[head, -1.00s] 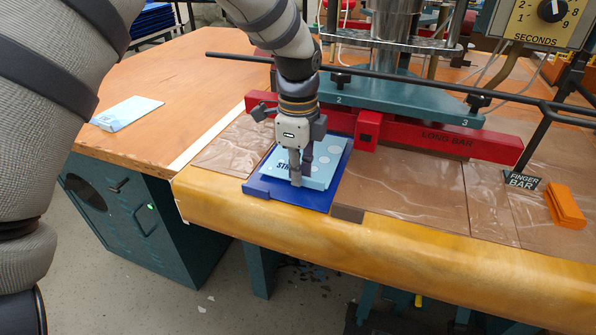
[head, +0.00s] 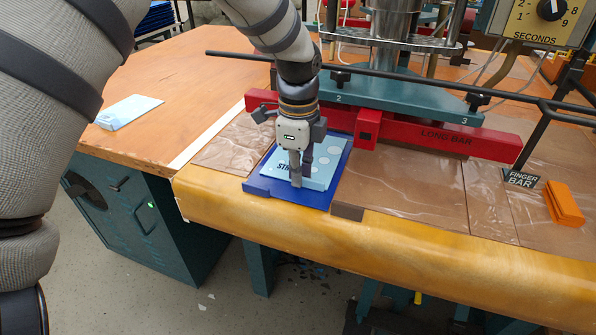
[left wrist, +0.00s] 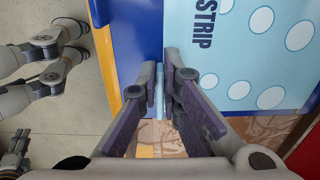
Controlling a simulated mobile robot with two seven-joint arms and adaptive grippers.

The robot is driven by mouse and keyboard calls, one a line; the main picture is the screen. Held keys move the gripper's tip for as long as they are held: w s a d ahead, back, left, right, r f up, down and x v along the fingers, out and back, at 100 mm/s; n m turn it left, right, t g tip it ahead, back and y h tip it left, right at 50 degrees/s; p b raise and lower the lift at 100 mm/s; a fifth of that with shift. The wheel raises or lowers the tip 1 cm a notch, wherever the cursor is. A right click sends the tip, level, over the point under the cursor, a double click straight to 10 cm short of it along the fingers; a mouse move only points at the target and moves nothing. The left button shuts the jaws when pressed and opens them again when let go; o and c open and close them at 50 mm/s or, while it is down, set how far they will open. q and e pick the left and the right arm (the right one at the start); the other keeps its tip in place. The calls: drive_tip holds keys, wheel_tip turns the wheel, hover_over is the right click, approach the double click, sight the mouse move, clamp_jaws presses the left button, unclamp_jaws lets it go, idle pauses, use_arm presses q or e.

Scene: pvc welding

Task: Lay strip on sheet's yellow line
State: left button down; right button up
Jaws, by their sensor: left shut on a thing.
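My left gripper (head: 296,182) points down at the front of a blue tray (head: 258,187) and is shut on a thin pale-blue strip. In the left wrist view the gripper (left wrist: 164,88) shows the strip (left wrist: 159,92) as a narrow sliver between its fingers, mostly hidden by them. Beside the fingers lies a light-blue piece with white spots (head: 325,163) and the dark word "STRIP", resting on the tray; it fills the upper right of the left wrist view (left wrist: 235,60). I cannot make out a sheet with a yellow line.
A red long bar (head: 430,138) and teal press plate (head: 400,98) stand close behind the tray. A thin black rod (head: 400,78) runs above. A pale-blue item (head: 130,112) lies on the left table, mostly clear. Orange blocks (head: 565,203) sit at right.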

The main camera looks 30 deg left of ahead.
drive_tip(key=shift+w, duration=0.1)
idle(0.3)
use_arm(q)
drive_tip(key=c, duration=1.7)
unclamp_jaws()
drive_tip(key=shift+s+d+r+p, duration=0.1)
drive_tip(key=shift+s+r+p, duration=0.1)
drive_tip(key=shift+r+p, duration=0.55)
drive_tip(key=shift+s+r+p, duration=0.2)
drive_tip(key=shift+r, duration=0.95)
drive_tip(key=shift+s+d+r, duration=0.1)
drive_tip(key=shift+s+r, duration=0.15)
drive_tip(key=shift+s, duration=0.1)
drive_tip(key=shift+s+d+r+p, duration=0.2)
drive_tip(key=shift+s+r+p, duration=0.45)
drive_tip(key=shift+s+p, duration=0.25)
drive_tip(key=s, duration=0.1)
drive_tip(key=s+d, duration=0.1)
drive_tip(key=s, duration=0.1)
drive_tip(key=s+r, duration=0.1)
drive_tip(key=s, duration=0.1)
drive_tip(key=shift+s+d, duration=0.15)
drive_tip(key=shift+s, duration=0.05)
use_arm(e)
drive_tip(key=w+r+t, duration=0.2)
drive_tip(key=w+r, duration=0.2)
drive_tip(key=shift+w+r, duration=0.4)
